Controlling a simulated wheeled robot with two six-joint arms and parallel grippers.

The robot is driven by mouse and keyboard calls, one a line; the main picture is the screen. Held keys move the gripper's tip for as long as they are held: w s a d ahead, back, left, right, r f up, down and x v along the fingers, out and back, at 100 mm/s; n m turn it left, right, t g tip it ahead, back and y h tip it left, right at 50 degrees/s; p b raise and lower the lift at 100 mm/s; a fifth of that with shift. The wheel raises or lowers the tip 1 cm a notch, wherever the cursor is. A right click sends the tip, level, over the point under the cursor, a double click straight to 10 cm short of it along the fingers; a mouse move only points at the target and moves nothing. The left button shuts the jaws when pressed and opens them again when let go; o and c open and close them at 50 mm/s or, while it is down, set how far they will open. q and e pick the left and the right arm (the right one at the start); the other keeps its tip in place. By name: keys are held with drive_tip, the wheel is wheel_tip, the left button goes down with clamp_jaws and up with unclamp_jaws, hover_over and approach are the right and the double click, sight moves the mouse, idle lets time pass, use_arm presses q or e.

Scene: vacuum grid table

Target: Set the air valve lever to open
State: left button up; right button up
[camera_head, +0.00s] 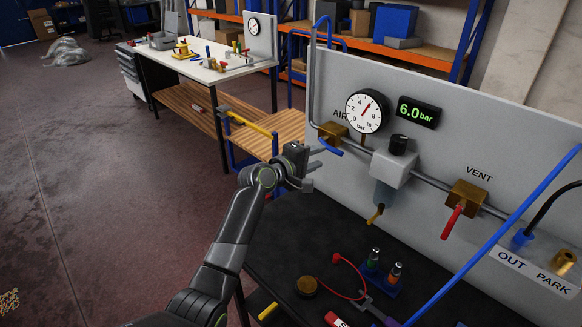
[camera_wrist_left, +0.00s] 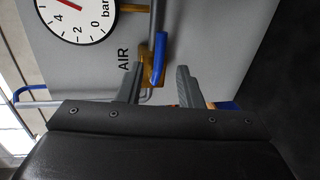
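The air valve (camera_head: 333,129) is a brass body on the grey pipe, beside the "AIR" label and below the round gauge. Its blue lever (camera_head: 329,147) lies roughly along the pipe's direction. In the left wrist view the lever (camera_wrist_left: 158,58) shows just beyond and between the fingertips, with the brass body (camera_wrist_left: 146,52) partly behind it. My left gripper (camera_head: 316,166) is just below the lever, its fingers pointing to the panel. Its fingers (camera_wrist_left: 158,78) are apart with nothing clearly gripped; contact with the lever cannot be told. My right gripper is not in view.
The gauge (camera_head: 367,111) points near 6 and the display (camera_head: 418,112) reads 6.0 bar. A filter unit (camera_head: 393,165) and a vent valve with red lever (camera_head: 453,219) are farther right. Blue hose (camera_head: 490,240) crosses the right side. Fittings lie on the dark tabletop (camera_head: 310,225).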

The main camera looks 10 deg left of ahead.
use_arm(q)
drive_tip(key=b+v, duration=0.1)
drive_tip(key=v, duration=0.7)
drive_tip(key=shift+s+a, duration=0.25)
drive_tip(key=shift+s, duration=0.05)
